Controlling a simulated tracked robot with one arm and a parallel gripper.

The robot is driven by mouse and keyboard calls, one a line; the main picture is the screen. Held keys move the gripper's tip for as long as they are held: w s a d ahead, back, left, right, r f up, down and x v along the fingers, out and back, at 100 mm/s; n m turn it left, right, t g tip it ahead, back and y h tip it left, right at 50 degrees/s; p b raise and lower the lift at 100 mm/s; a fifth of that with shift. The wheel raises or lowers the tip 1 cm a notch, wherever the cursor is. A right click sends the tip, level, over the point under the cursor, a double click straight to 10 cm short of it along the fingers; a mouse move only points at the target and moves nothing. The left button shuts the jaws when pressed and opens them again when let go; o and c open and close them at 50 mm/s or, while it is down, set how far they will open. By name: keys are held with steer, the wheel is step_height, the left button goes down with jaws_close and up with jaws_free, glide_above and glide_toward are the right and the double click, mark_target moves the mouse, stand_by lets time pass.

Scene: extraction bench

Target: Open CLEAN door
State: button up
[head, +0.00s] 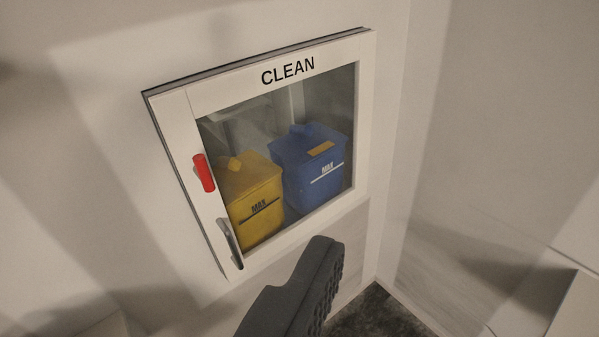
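The CLEAN door (288,80) is a white-framed door with a clear pane, set in a pale wall. It looks shut, with black "CLEAN" lettering on its top rail. A metal handle (230,243) is on the lower left of its frame. A red latch-like piece (204,172) is higher on the same left side. My gripper (318,270) shows as a dark grey finger with a ridged right face. In the picture it lies below the door, to the right of the handle and apart from it. Only one finger is clear, so its opening is hidden.
A pale side wall (480,150) rises at the right. A patch of dark floor (375,315) shows at the bottom. The space in front of the handle looks clear.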

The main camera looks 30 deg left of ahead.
steer(key=shift+w, duration=0.1)
steer(key=c, duration=0.5)
steer(key=w+f, duration=0.1)
steer(key=w, duration=0.2)
steer(key=shift+w+a+f+h+b, duration=0.1)
steer(key=shift+f+h+b, duration=0.2)
steer(key=shift+f+b, duration=0.1)
steer(key=c, duration=0.7)
steer(key=w+a+f+t+b, duration=0.25)
steer(key=w+f, duration=0.35)
steer(key=w, duration=0.3)
steer(key=n+g+y+b, duration=0.4)
steer(key=n+g+y, duration=0.2)
steer(key=n+y, duration=0.6)
glide_toward(233, 247)
steer(key=shift+w+a+f+m+y+b, duration=0.2)
steer(key=shift+w+a+m+y+b, duration=0.15)
steer(key=shift+w+a, duration=0.95)
steer(key=shift+w+a+f+m+y+b, duration=0.3)
steer(key=shift+w+a+m, duration=0.15)
steer(key=shift+w+a, duration=0.8)
steer(key=shift+w+a+f+m+y+b, duration=0.15)
steer(key=shift+w+a+m+y+b, duration=0.2)
steer(key=shift+w+a, duration=0.9)
steer(key=shift+w, duration=0.1)
steer(key=shift+c, duration=0.3)
